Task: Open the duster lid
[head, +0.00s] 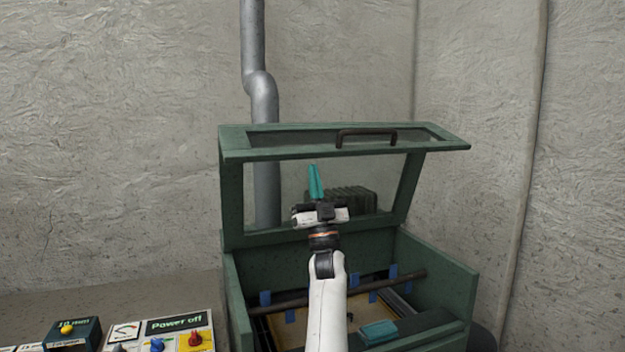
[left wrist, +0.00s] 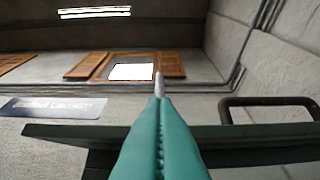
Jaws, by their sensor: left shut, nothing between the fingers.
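The duster is a green box-shaped machine (head: 452,285) in the head view. Its lid (head: 235,141), a green frame with a see-through panel, stands raised and tilted above the open box. A dark handle (head: 366,137) is on the lid; it also shows at the right in the left wrist view (left wrist: 268,101). My left gripper (head: 315,182) has its teal fingers shut and empty, pointing up. In the head view it appears below and left of the handle. In the left wrist view the closed fingers (left wrist: 159,130) overlap the lid's edge; I cannot tell whether they touch it. My right gripper is not in view.
Inside the box are a dark bar (head: 405,284), blue tabs (head: 290,315) and a tan panel (head: 362,309). A teal pad (head: 379,331) lies at the front edge. A control panel (head: 180,330) stands at lower left. A grey pipe (head: 265,150) rises behind.

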